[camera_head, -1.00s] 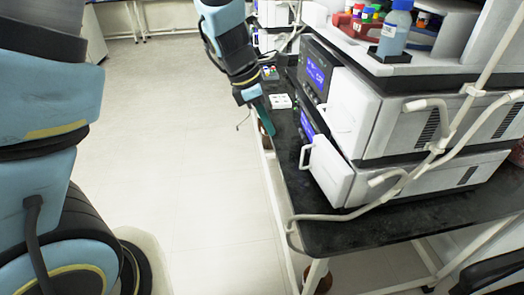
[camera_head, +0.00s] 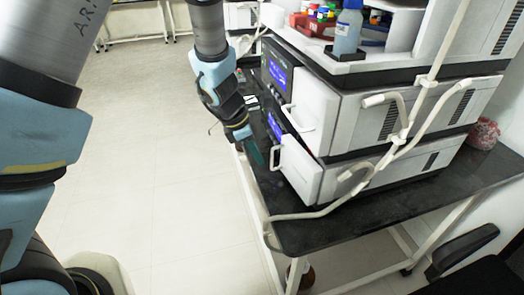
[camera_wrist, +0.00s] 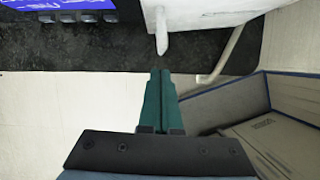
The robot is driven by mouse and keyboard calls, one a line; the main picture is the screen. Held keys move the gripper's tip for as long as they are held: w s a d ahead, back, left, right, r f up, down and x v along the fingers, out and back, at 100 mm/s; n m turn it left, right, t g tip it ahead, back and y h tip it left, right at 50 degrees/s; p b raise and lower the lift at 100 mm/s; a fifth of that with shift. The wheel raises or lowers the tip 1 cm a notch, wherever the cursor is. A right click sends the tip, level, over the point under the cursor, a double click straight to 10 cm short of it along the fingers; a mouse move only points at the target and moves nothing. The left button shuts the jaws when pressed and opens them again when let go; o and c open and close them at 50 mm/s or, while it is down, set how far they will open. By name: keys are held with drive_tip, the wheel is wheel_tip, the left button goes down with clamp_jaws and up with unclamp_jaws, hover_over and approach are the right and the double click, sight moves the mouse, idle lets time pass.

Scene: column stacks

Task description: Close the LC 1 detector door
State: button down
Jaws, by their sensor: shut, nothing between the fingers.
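A stack of white and black instruments stands on the black bench at right in the head view. Its upper module has a white front door (camera_head: 316,104) with a handle. The lower module has a white front door (camera_head: 299,174) with a loop handle (camera_head: 277,153). No LC 1 label is readable, and I cannot tell how far either door stands open. My gripper (camera_head: 254,155), with green fingers, is shut and empty just left of the lower handle, apparently apart from it. In the wrist view my gripper (camera_wrist: 161,76) points toward a white handle (camera_wrist: 162,32) on a white panel.
The black bench top (camera_head: 340,222) has white tubing (camera_head: 330,208) looping over its near edge. Bottles, including a blue-capped one (camera_head: 348,30), stand on top of the stack. An open box (camera_wrist: 230,100) shows at right in the wrist view.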

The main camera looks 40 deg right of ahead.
drive_tip(key=shift+s+d, duration=0.25)
drive_tip(key=shift+d, duration=0.35)
drive_tip(key=d+p, duration=0.1)
drive_tip(key=d, duration=0.1)
drive_tip(key=shift+w+d, duration=0.15)
drive_tip(key=shift+d, duration=0.2)
